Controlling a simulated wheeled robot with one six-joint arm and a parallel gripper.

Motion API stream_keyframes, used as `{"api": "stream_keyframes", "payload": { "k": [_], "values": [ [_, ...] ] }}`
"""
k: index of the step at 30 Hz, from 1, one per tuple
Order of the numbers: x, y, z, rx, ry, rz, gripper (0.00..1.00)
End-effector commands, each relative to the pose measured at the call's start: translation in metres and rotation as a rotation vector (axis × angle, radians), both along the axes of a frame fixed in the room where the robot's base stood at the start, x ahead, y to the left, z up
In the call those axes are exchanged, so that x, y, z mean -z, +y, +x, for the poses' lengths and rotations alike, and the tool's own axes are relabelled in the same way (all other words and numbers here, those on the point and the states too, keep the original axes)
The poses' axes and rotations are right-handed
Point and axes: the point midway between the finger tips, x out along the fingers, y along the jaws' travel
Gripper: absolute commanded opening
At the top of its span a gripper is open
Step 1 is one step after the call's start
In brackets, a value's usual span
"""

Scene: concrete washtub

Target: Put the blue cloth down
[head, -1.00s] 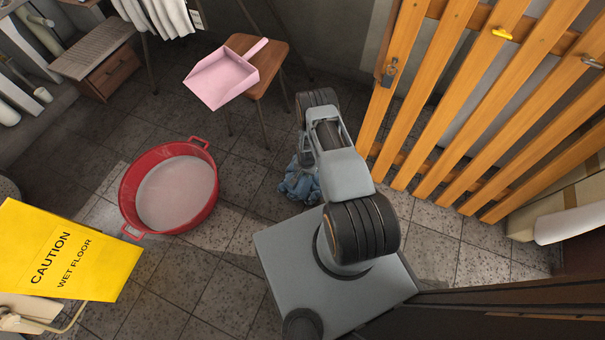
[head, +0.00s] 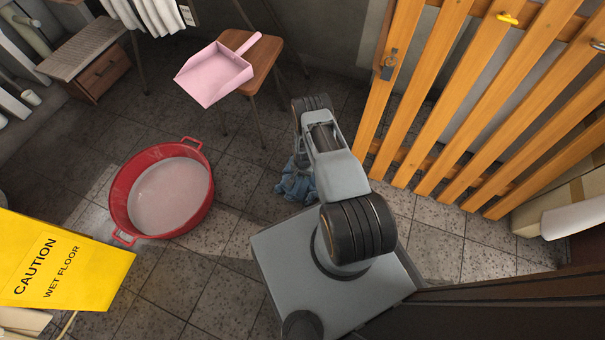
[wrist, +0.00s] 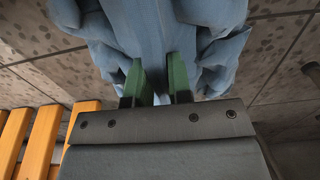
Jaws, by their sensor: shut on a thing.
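The blue cloth (head: 296,183) is crumpled and shows beside my arm in the head view, partly hidden behind it. In the wrist view the blue cloth (wrist: 150,35) fills the top middle, bunched in loose folds. My gripper (wrist: 164,80) has its green fingers shut on the cloth, with folds hanging on both sides. The gripper itself is hidden behind my arm in the head view. I cannot tell whether the cloth touches the floor.
A red tub (head: 122,200) with greyish content stands on the tiled floor to the left. A pink dustpan (head: 215,75) lies on a wooden stool (head: 262,62). A yellow wet-floor sign (head: 60,262) is at lower left. An orange slatted fence (head: 437,95) stands right.

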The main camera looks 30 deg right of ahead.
Motion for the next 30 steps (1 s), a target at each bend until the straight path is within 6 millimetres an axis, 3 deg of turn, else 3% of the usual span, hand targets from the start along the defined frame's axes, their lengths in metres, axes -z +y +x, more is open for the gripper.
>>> {"api": "stream_keyframes", "payload": {
  "k": [2, 3, 10, 21, 30],
  "values": [
    [0.004, 0.0, 0.0, -0.001, -0.001, -0.001, 0.0],
    [0.002, 0.001, 0.0, -0.002, 0.0, 0.0, 0.23],
    [0.002, 0.001, 0.0, -0.002, 0.0, 0.0, 0.45],
    [-0.005, 0.001, 0.0, -0.002, 0.0, 0.0, 0.45],
    [-0.061, 0.001, 0.001, -0.002, -0.001, 0.0, 0.45]
  ]
}}
